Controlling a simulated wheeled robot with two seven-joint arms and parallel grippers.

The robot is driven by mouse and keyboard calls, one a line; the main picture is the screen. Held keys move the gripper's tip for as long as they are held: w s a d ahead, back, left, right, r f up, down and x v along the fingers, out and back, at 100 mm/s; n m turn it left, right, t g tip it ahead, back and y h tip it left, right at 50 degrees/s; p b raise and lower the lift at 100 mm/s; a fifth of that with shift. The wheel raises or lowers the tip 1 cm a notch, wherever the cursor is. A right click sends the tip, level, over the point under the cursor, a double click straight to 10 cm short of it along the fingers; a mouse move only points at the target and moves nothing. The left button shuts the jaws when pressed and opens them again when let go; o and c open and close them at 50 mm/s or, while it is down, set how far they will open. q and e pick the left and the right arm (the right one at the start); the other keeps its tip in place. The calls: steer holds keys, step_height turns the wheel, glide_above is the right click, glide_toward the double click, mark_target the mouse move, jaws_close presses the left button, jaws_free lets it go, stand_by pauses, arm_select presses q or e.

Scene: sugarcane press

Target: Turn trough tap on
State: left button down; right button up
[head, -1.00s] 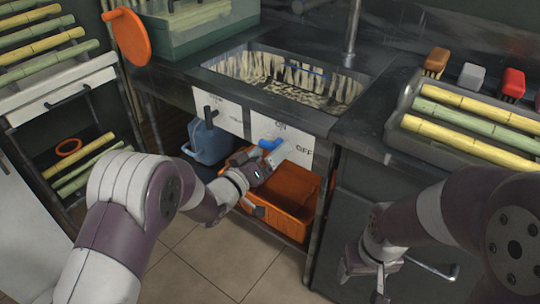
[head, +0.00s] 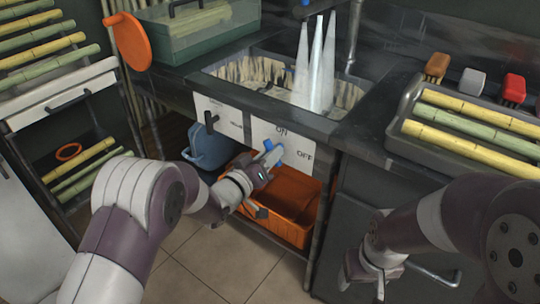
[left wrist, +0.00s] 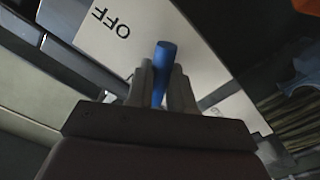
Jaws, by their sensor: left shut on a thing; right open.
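The blue tap handle (head: 276,153) sits on a white panel (head: 257,131) marked ON and OFF on the front of the trough. The handle points up toward the ON mark. My left gripper (head: 270,157) is shut on the handle; the left wrist view shows the blue handle (left wrist: 163,72) between its two fingers. White water streams (head: 316,68) fall into the metal trough (head: 235,98). My right gripper (head: 365,277) is open and empty, low at the right in front of the dark cabinet.
An orange crate (head: 287,205) and a blue jug (head: 210,146) stand under the trough. A second panel with a black handle (head: 210,119) is to the left. A tray (head: 393,130) of cane pieces and several brushes are on the right counter.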

arm_select(q)
steer(key=shift+m, duration=0.3)
steer(key=m+b, duration=0.2)
steer(key=m, duration=0.7)
steer(key=shift+f, duration=0.2)
steer(key=c, duration=1.8)
jaws_free()
steer(key=shift+m+b, duration=0.3)
steer(key=shift+m, duration=0.2)
steer(key=shift+c, duration=0.2)
steer(key=shift+r, duration=0.1)
steer(key=o, duration=1.8)
steer(key=shift+d+r, duration=0.15)
steer(key=shift+c, duration=0.2)
